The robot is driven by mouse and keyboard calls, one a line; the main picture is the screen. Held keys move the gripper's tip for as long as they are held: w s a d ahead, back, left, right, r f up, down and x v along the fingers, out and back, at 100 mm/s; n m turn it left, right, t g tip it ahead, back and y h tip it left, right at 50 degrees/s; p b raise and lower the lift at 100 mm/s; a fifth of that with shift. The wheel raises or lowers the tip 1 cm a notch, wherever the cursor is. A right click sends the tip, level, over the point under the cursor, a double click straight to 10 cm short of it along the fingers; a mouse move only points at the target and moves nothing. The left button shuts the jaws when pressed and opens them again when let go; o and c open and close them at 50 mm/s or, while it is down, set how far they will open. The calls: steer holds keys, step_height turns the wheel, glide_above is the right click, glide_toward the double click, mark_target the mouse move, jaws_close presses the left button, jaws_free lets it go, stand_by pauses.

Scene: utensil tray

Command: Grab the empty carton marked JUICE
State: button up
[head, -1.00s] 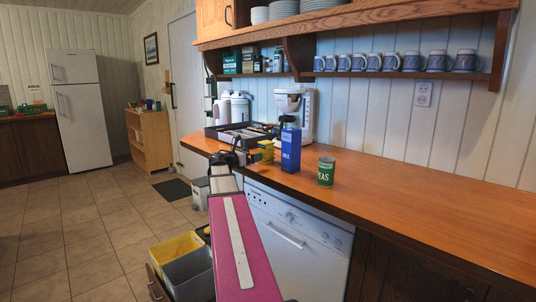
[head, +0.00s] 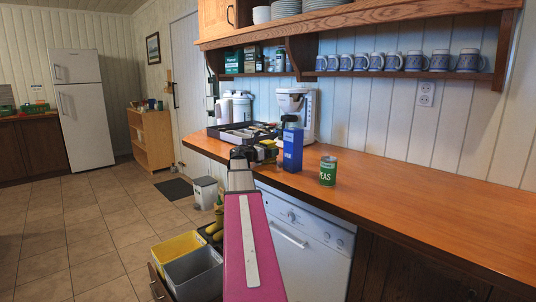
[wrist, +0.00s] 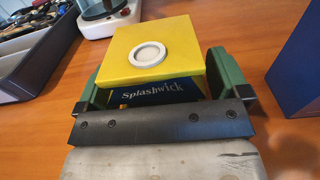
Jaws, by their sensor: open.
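A yellow carton (wrist: 120,42) with a round white cap on top shows in the wrist view. Its near side is dark blue with the word Splashwick. No JUICE mark is readable on it. My gripper (wrist: 160,78) is open, with one green finger on each side of this carton. Whether the fingers touch it I cannot tell. In the head view my gripper (head: 256,154) is at the counter's left part, and the yellow carton (head: 270,145) is mostly hidden behind it.
A tall blue carton (head: 292,150) stands close to the right; it also shows in the wrist view (wrist: 302,65). A green PEAS can (head: 328,171) stands farther right. A utensil tray (head: 228,138) and white coffee maker (head: 309,108) are behind. The counter's right side is clear.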

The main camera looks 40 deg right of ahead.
steer(key=c, duration=1)
